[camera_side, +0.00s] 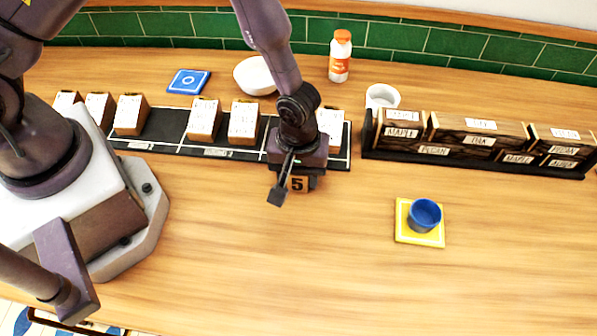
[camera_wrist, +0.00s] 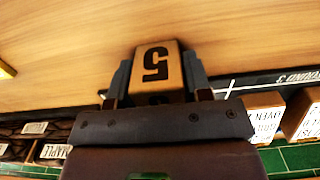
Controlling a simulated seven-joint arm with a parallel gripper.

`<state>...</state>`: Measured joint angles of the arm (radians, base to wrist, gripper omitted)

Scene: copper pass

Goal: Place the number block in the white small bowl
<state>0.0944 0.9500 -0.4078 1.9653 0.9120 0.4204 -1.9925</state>
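The number block (camera_side: 297,184), a wooden block with a black 5, is below my gripper (camera_side: 297,180) in the side view. In the wrist view the block (camera_wrist: 157,68) sits between the two fingers of my gripper (camera_wrist: 160,80), which lie against its sides, so the gripper looks shut on it. I cannot tell whether the block touches the table. A white bowl (camera_side: 255,76) stands at the back, behind the black rack. A smaller white cup-like vessel (camera_side: 382,97) stands farther right, behind the dark wooden blocks. Both are apart from my gripper.
A black rack (camera_side: 165,126) with several white-faced blocks lies behind my gripper. A dark holder with labelled wooden blocks (camera_side: 478,140) is at right. A blue cup (camera_side: 424,215) sits on a yellow coaster (camera_side: 404,230). A blue tile (camera_side: 189,81) and orange-capped bottle (camera_side: 340,57) are at back. The front table is clear.

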